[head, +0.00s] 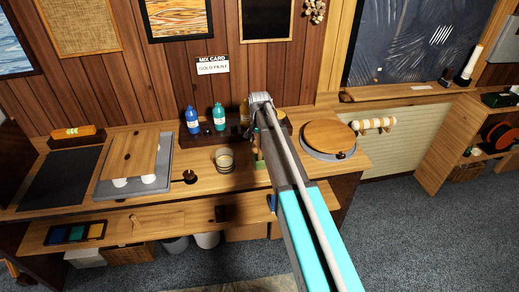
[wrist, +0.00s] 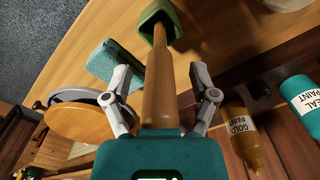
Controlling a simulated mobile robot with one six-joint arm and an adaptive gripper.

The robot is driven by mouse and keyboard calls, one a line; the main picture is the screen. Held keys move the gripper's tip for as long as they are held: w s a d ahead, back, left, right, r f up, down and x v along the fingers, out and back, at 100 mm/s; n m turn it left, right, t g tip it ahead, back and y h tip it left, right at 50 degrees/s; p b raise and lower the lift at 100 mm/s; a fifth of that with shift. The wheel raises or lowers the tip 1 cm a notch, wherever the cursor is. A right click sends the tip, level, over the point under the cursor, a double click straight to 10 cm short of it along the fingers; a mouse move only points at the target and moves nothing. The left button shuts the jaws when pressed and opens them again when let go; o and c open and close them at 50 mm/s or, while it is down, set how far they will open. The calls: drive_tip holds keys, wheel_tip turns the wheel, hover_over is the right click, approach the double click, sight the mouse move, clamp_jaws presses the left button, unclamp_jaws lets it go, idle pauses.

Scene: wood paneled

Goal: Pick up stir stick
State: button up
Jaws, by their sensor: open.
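The stir stick (wrist: 158,75) is a brown wooden rod running up the middle of the wrist view. Its far end meets a green square piece (wrist: 150,24); I cannot tell whether this is a holder or part of the stick. My gripper (wrist: 158,90) is open, with one finger on each side of the stick and a visible gap to both. In the head view my arm's wrist end (head: 260,99) is over the back of the workbench, and the arm hides most of the gripper. A small green piece (head: 262,165) shows beside the arm there.
A teal block-like thing (wrist: 114,62) is close to the left finger. A round wooden turntable (head: 329,134) and a glass jar (head: 224,158) stand on the bench.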

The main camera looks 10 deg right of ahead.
idle(0.6)
drive_tip(key=c, duration=1)
